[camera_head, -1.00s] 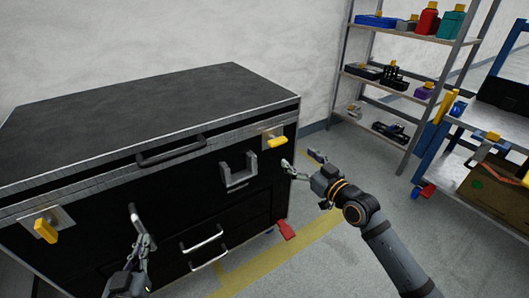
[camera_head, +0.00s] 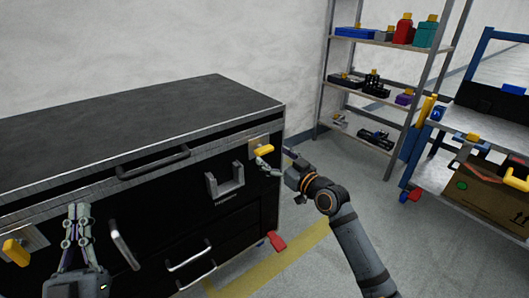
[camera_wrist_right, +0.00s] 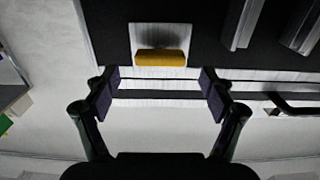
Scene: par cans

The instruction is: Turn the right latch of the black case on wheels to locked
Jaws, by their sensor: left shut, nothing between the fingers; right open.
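The black case on wheels (camera_head: 150,112) fills the left of the head view. Its right latch has a yellow handle (camera_head: 265,149) on a metal plate near the right front edge; the handle also shows lying horizontally in the right wrist view (camera_wrist_right: 160,59). My right gripper (camera_head: 276,159) is open at the latch. In the wrist view, its fingers (camera_wrist_right: 160,92) stand apart, one towards each side of the handle, with nothing gripped. My left gripper (camera_head: 79,212) is shut and empty in front of the case's left part.
The left latch (camera_head: 16,251) has a similar yellow handle. A grey bracket-shaped handle (camera_head: 225,181) and drawer handles (camera_head: 189,256) stick out of the case front. A red caster pedal (camera_head: 276,241) is at the lower right. A shelf rack (camera_head: 385,98) and a blue cart (camera_head: 485,130) stand right.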

